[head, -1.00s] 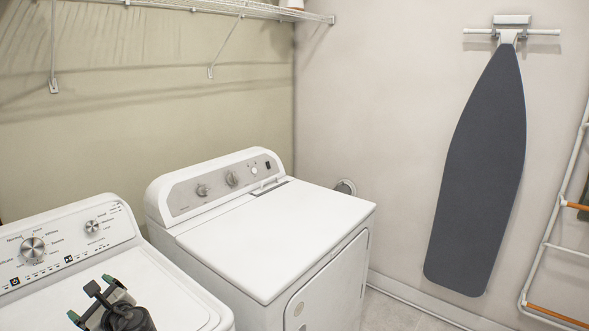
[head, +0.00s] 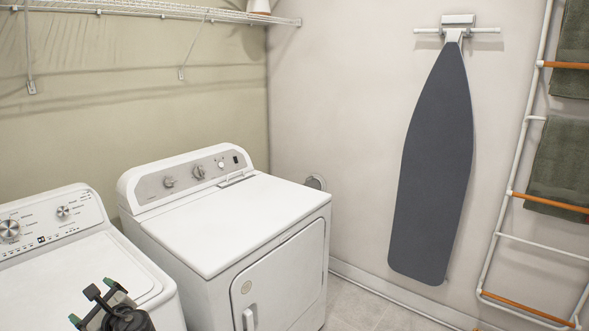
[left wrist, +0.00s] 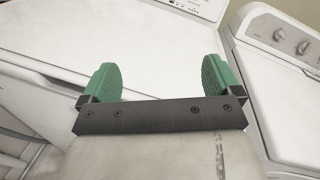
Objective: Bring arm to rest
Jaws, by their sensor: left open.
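My left gripper (head: 92,302) shows at the bottom left of the head view, over the near part of the left white machine (head: 88,258). In the left wrist view its two green fingertips stand wide apart and the gripper (left wrist: 160,72) is open, with nothing between them. White machine tops lie beyond the fingers there. My right gripper and right arm are not in view.
A second white machine (head: 230,222) with a front door stands right of the first. A grey ironing board (head: 435,170) hangs on the wall. A ladder rack (head: 507,200) holds green towels (head: 560,160) at the right. A wire shelf (head: 150,8) runs above. Some floor is clear.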

